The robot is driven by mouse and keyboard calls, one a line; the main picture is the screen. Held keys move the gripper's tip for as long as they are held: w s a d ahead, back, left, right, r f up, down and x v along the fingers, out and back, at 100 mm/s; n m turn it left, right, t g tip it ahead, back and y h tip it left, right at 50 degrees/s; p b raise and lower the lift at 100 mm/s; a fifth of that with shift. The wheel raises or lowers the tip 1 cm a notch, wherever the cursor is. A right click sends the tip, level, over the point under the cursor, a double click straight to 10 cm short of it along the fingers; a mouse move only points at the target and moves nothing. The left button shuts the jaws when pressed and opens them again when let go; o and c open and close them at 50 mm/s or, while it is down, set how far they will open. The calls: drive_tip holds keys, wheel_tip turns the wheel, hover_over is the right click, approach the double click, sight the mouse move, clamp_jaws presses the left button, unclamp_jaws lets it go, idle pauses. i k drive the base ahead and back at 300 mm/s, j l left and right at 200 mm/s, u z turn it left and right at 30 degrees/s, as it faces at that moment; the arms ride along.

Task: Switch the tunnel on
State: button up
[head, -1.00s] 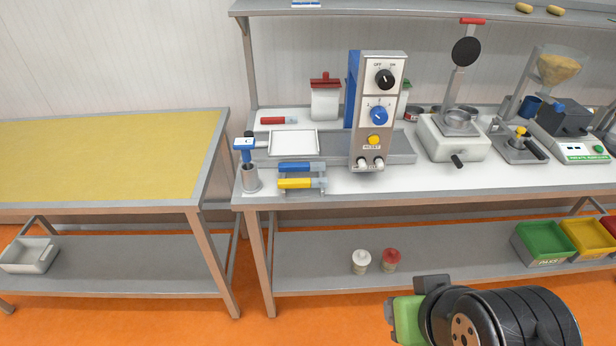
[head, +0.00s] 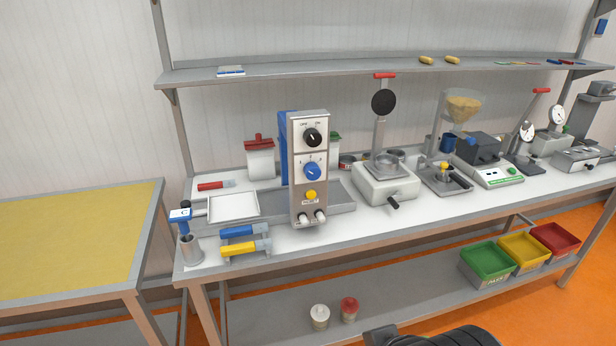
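The tunnel (head: 284,150) stands on the workbench left of the middle, with a blue body and a grey front panel (head: 297,207). The panel carries a black OFF/ON knob (head: 312,138) at the top. Below it are a blue knob (head: 311,171), a yellow reset button (head: 311,195) and two white knobs at the bottom. The black knob's pointer is too small to read surely. Of my arm, only a dark part shows at the bottom edge, well below and in front of the bench. My gripper's fingers are not in view.
On the bench (head: 400,218), a white tray (head: 233,206) and blue and yellow handled tools lie left of the panel. A press (head: 386,183) and a hopper stand to the right. Coloured bins (head: 487,261) and two jars sit on the lower shelf.

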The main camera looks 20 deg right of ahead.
sight(312, 137)
drive_tip(key=i+j+u, duration=0.15)
drive_tip(key=u, duration=0.2)
drive_tip(key=i+j+u, duration=0.1)
drive_tip(key=i+u, duration=0.25)
drive_tip(key=i+l+u, duration=0.1)
drive_tip(key=u, duration=0.25)
drive_tip(key=j, duration=0.2)
